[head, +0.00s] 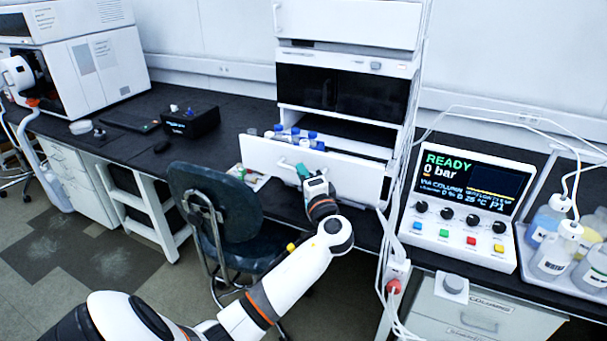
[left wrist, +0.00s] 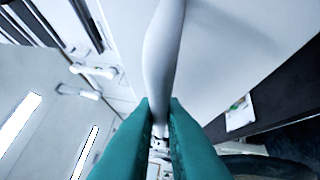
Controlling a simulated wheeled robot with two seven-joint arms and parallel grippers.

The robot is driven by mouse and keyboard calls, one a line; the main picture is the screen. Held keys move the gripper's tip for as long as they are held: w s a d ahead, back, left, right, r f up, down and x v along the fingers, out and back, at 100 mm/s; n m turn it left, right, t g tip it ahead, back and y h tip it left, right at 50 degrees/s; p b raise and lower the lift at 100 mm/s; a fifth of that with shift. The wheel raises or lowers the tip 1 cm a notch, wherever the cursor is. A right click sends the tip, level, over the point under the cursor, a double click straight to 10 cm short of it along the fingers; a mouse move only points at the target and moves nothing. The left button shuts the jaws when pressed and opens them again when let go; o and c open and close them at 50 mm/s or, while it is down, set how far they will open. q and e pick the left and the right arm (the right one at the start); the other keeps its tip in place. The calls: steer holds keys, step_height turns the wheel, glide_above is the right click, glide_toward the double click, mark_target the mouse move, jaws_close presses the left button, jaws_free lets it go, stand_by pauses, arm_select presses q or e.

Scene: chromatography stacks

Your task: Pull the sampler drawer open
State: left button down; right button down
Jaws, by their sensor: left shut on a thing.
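The sampler drawer (head: 270,155) is a white-fronted drawer low in the instrument stack, and it stands out from the stack. Blue-capped vials (head: 294,134) show inside it behind the front. My left gripper (head: 302,171) is at the drawer front and shut on its handle. In the left wrist view the green fingers (left wrist: 160,130) close around the pale handle bar (left wrist: 163,60), with the white drawer front (left wrist: 235,50) beside it. The grip itself is partly hidden by the gripper in the head view. My right gripper is in neither view.
A dark chair (head: 215,205) stands left of my left arm, close to the bench. A control box (head: 465,205) reading READY and a tray of bottles (head: 550,255) are on the right. Cables hang beside the stack. A black box (head: 190,122) sits on the bench.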

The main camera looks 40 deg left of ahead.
arm_select(q)
steer(key=c, duration=1.5)
jaws_free()
steer(key=b+v, duration=0.3)
steer(key=v, duration=0.9)
